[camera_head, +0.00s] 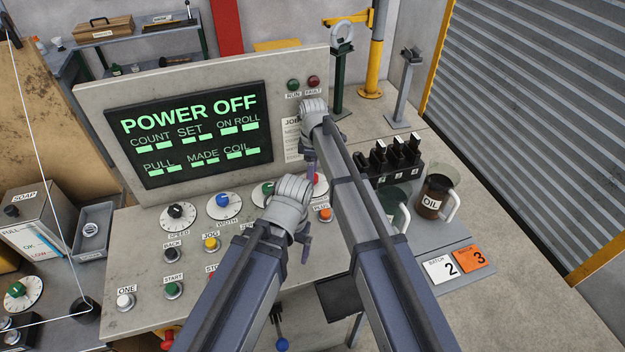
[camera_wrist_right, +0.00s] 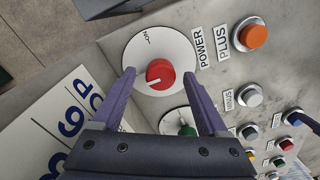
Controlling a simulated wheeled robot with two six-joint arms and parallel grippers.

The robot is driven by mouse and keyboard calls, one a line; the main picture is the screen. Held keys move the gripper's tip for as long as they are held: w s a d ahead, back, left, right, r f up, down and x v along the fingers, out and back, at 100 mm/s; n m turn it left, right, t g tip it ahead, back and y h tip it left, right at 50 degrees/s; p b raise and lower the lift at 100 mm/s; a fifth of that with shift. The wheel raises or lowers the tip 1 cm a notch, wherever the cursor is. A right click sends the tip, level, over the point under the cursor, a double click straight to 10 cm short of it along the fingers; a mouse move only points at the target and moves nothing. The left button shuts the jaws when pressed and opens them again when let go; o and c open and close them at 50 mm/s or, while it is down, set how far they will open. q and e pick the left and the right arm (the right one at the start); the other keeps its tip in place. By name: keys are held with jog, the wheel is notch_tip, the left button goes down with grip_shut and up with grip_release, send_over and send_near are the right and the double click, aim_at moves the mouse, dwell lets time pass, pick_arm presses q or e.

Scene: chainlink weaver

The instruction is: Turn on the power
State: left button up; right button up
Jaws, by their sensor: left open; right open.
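The red power knob (camera_wrist_right: 160,74) sits on a white dial (camera_wrist_right: 182,50) beside a POWER label in the right wrist view. Its white pointer mark faces lower left, away from the ON mark at the dial's upper edge. My right gripper (camera_wrist_right: 160,76) is open, with one finger on each side of the knob in that view; contact cannot be told. In the head view my right gripper (camera_head: 312,168) is at the dial and mostly hides it. The screen (camera_head: 190,135) reads POWER OFF. My left gripper (camera_head: 300,245) is open, lower on the console, over the buttons.
The console (camera_head: 145,235) carries other dials, such as the blue-knobbed width dial (camera_head: 223,205), and several buttons, including the orange PLUS button (camera_head: 325,214). The run lamp (camera_head: 293,84) and fault lamp (camera_head: 313,82) are above. An oil jug (camera_head: 435,195) stands at right.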

jog(key=shift+f, duration=0.15)
jog(key=shift+c, duration=0.3)
grip_shut()
dwell(0.3)
